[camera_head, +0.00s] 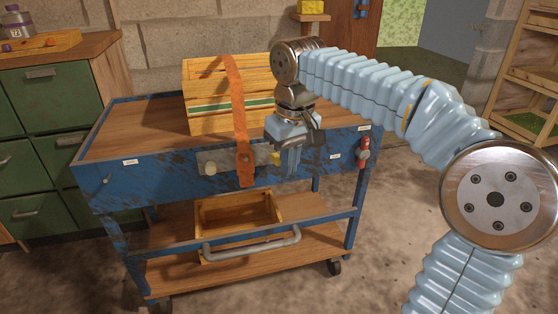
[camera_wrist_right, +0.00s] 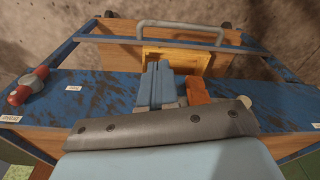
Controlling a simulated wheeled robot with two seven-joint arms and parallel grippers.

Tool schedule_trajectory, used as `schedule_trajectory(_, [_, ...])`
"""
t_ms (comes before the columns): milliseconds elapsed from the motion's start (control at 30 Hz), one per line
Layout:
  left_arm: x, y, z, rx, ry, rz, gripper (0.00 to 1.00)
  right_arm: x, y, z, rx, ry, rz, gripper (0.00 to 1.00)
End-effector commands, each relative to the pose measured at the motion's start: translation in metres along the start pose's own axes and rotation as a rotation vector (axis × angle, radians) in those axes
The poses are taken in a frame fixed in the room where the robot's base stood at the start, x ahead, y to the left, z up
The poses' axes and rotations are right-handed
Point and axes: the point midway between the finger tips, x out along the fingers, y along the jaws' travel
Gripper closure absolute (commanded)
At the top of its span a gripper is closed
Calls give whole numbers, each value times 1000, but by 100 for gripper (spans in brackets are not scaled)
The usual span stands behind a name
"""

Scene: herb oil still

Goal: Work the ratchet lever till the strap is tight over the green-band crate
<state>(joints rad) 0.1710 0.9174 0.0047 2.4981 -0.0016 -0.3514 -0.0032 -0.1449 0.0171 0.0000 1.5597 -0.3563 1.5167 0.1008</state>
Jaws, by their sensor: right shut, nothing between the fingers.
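The wooden crate with the green band (camera_head: 207,108) stands on the blue cart's top. An orange strap (camera_head: 237,100) runs over it and hangs down the cart's front panel; its lower part shows in the right wrist view (camera_wrist_right: 197,90). A grey round-ended plate (camera_head: 208,163) and a small yellow piece (camera_head: 276,158) flank the strap; I cannot make out which part is the ratchet lever. My right gripper (camera_head: 292,168) is shut and empty in front of the panel, just right of the strap. Its blue fingers are together in the right wrist view (camera_wrist_right: 160,72). My left gripper is out of view.
A red-and-grey fitting (camera_head: 363,153) sits at the panel's right end. Below are an open wooden box (camera_head: 236,215) and a grey bar handle (camera_head: 250,244). A green drawer cabinet (camera_head: 50,105) stands left, wooden shelves (camera_head: 530,75) right.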

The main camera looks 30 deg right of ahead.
Motion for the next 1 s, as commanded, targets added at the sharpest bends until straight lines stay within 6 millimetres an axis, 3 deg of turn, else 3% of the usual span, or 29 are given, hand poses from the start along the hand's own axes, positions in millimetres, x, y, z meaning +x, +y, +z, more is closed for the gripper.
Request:
schedule_trajectory(533, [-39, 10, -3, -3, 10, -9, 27, -114, 0, -1, -1, 3, -1, 100])
schedule_trajectory(733, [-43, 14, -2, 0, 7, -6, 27, -132, 0, -1, -1, 2, 0, 100])
schedule_trajectory(1000, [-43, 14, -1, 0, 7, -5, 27, -134, 0, 0, -1, 0, 0, 100])
